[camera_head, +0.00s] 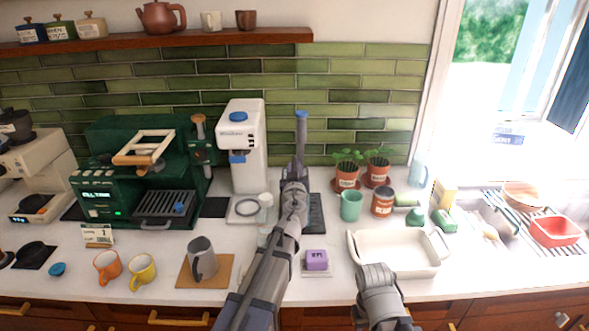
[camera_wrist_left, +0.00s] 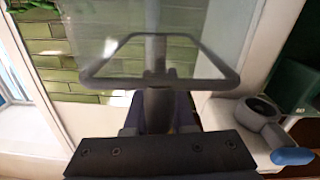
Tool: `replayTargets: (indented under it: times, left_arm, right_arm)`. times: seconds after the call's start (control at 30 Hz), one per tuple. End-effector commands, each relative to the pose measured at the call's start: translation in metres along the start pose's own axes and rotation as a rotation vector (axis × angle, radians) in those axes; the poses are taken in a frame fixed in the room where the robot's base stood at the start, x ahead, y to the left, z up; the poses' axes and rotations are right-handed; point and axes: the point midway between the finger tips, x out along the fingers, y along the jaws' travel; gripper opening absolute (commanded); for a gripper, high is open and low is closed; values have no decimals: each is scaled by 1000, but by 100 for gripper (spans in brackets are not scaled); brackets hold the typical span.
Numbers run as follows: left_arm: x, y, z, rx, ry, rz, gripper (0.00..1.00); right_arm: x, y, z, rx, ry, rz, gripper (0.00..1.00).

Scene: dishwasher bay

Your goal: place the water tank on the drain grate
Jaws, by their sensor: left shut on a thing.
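My left gripper (camera_head: 296,188) reaches over the middle of the counter and is shut on the water tank. In the left wrist view, the clear tank (camera_wrist_left: 170,48) with its dark rim fills the upper middle, right in front of the jaws (camera_wrist_left: 158,112). In the head view the see-through tank is hard to pick out around the gripper. The drain grate (camera_head: 570,249) of thin bars lies at the right by the window, apart from the gripper. My right gripper (camera_head: 377,277) is low in the head view; its jaws do not show clearly.
A red tub (camera_head: 556,232) and a bowl (camera_head: 523,194) occupy part of the grate. A white basin (camera_head: 400,250), green cup (camera_head: 351,206) and potted plants (camera_head: 347,175) stand right of my left gripper. A white dispenser (camera_head: 241,150) and green coffee machine (camera_head: 110,180) stand left.

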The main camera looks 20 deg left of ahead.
Motion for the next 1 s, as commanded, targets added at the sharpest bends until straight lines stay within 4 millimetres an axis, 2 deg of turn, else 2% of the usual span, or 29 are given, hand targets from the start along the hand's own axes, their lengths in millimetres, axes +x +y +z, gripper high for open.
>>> replayTargets:
  times: [1.0]
  left_arm:
    - [0,-10,-2,1,0,0,0]
  right_arm:
    - [0,0,0,0,0,0,50]
